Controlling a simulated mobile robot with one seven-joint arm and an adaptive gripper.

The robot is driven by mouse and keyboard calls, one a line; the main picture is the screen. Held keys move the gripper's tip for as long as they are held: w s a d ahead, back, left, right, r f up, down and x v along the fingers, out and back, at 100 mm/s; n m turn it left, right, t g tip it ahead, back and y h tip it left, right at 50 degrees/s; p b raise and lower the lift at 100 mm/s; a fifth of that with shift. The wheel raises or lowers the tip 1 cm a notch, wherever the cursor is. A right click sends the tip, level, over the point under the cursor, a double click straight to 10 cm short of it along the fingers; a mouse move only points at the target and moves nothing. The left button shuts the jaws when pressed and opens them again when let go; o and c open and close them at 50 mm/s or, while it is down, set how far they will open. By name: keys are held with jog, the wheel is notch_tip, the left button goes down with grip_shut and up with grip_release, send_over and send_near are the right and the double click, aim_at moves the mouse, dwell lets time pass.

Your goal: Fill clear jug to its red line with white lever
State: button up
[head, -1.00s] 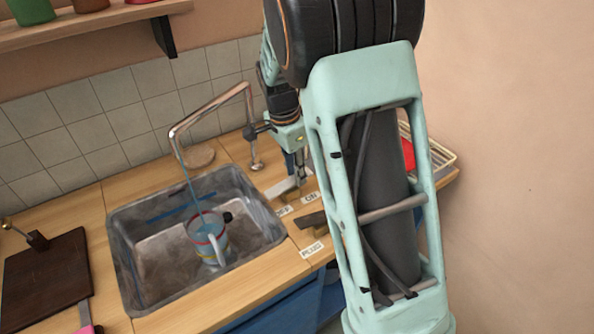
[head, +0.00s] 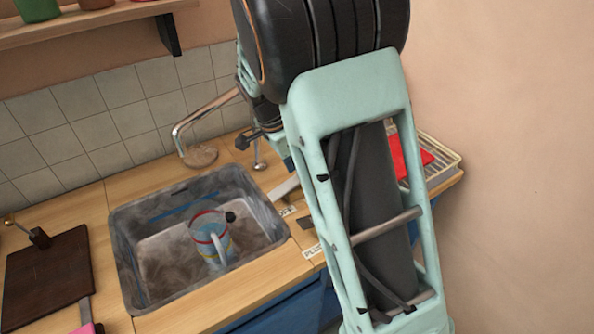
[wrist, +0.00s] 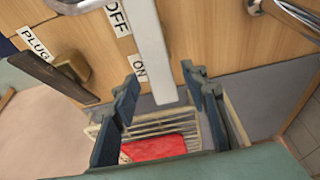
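The clear jug (head: 211,240) stands upright in the metal sink, its handle towards the front. A red line (head: 209,219) rings its upper part. The jug has a bluish tint inside, but I cannot read the water level against the line. No stream shows below the spout (head: 180,135). The white lever (head: 284,188) shows beside the sink; in the wrist view the lever (wrist: 150,45) lies to the right of the OFF and ON labels. My gripper (wrist: 166,84) is open, its blue fingers on either side of the lever's end. In the head view my arm hides the fingers.
A dark plug handle (wrist: 55,75) lies by the PLUG label, left of the gripper in the wrist view. A wire rack (head: 440,160) with a red item (head: 408,158) stands at the counter's right end. A dark board (head: 48,275) lies left of the sink.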

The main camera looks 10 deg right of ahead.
aim_at(285, 187)
jog(key=v, duration=1.2)
jog(key=shift+d+r, duration=0.15)
